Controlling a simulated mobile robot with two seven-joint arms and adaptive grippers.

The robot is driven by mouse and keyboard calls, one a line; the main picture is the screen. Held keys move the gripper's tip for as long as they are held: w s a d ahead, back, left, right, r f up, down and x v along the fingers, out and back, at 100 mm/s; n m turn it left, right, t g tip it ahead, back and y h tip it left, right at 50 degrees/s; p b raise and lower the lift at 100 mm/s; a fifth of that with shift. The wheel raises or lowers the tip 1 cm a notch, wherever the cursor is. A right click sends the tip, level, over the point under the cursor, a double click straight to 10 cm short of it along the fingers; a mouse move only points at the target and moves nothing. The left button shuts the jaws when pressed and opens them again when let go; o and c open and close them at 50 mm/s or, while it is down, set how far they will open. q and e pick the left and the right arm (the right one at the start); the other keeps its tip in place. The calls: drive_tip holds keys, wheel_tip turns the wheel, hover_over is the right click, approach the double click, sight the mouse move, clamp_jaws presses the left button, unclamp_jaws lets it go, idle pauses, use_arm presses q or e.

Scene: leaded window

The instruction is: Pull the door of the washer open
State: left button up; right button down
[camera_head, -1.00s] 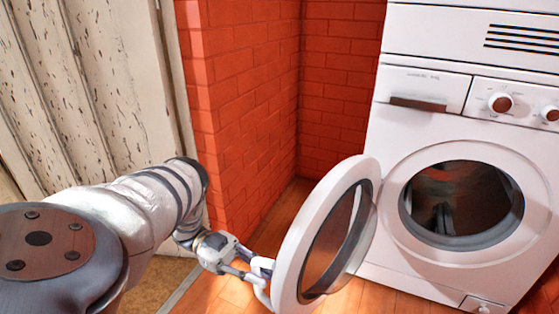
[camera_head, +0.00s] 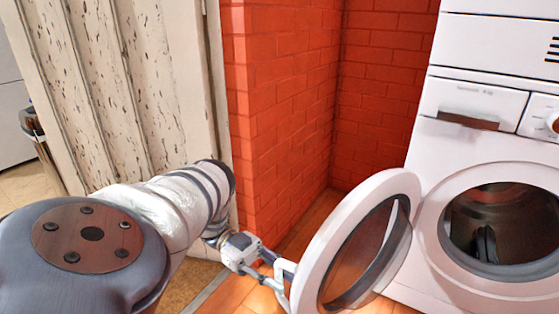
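The white washer (camera_head: 435,190) stands at the right, with its round drum opening (camera_head: 500,225) uncovered and dark inside. Its round door (camera_head: 397,190), a white ring with dark glass, stands swung wide open to the left of the opening. My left gripper (camera_head: 282,280) is at the door's outer left edge, low in the picture. Its fingers are at the rim, partly hidden by the door, so I cannot tell whether they grip it. My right gripper does not show.
A red brick wall (camera_head: 290,110) stands behind and left of the door, with a corner close to my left arm. A worn white wooden panel (camera_head: 110,80) is at the left. Wooden floor (camera_head: 235,293) shows below the gripper.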

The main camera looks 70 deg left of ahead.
use_arm(q)
wheel_tip(320, 180, up, 10)
drive_tip(key=shift+r, duration=0.1)
idle(0.5)
